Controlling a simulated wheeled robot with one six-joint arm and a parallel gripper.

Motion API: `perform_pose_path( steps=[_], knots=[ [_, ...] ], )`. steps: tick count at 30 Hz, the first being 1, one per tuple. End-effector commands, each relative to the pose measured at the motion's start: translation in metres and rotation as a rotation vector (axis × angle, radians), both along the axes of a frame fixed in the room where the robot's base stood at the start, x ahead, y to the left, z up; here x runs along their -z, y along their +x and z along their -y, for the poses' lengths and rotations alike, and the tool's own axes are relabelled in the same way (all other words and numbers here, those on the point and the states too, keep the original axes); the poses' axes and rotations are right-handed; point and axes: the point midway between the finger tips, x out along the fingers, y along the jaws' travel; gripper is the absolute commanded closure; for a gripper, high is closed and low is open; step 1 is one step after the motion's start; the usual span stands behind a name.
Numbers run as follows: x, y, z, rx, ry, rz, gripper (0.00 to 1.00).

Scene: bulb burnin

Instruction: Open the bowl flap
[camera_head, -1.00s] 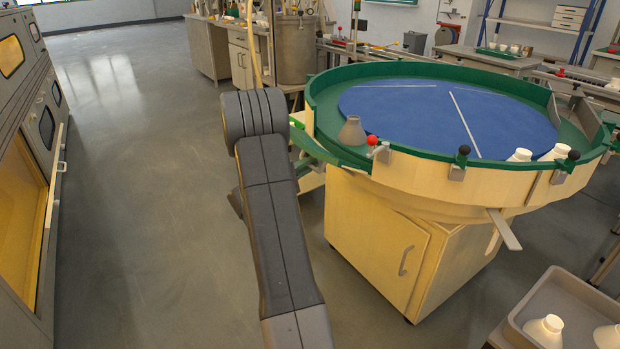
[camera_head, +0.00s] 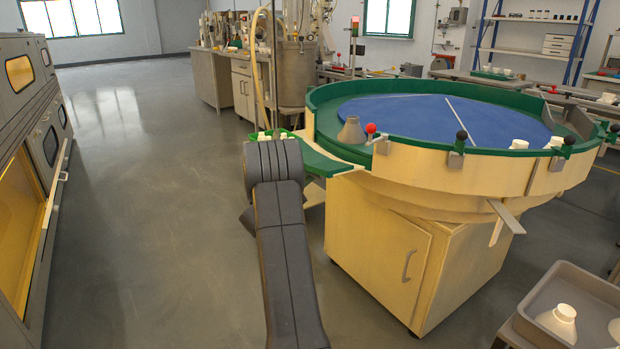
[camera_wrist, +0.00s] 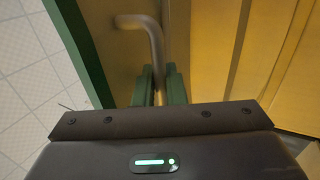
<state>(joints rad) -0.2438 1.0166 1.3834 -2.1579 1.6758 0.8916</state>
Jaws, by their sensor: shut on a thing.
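The large round bowl has a pale wooden wall (camera_head: 490,170), a green rim and a blue disc (camera_head: 420,115). A green chute (camera_head: 325,158) leaves its left side. My arm reaches toward the chute in the head view, and my gripper is hidden there. In the wrist view my gripper (camera_wrist: 160,85) has its two green fingers shut on a grey bent metal handle (camera_wrist: 150,30). The handle stands before a brownish-yellow panel (camera_wrist: 215,50). I cannot tell for certain whether this panel is the bowl flap.
A cabinet (camera_head: 375,250) with a door handle stands under the bowl. A grey tray (camera_head: 535,300) with white bottles is at the lower right. A row of grey machines (camera_head: 30,140) lines the left. Open floor (camera_head: 150,220) lies between them.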

Motion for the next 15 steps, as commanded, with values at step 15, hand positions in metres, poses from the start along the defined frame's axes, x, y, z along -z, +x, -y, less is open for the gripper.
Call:
perform_pose_path(
  steps=[15],
  knots=[
    [-0.0027, 0.0002, -0.0002, 0.000, -0.001, 0.005, 0.75]
  ],
)
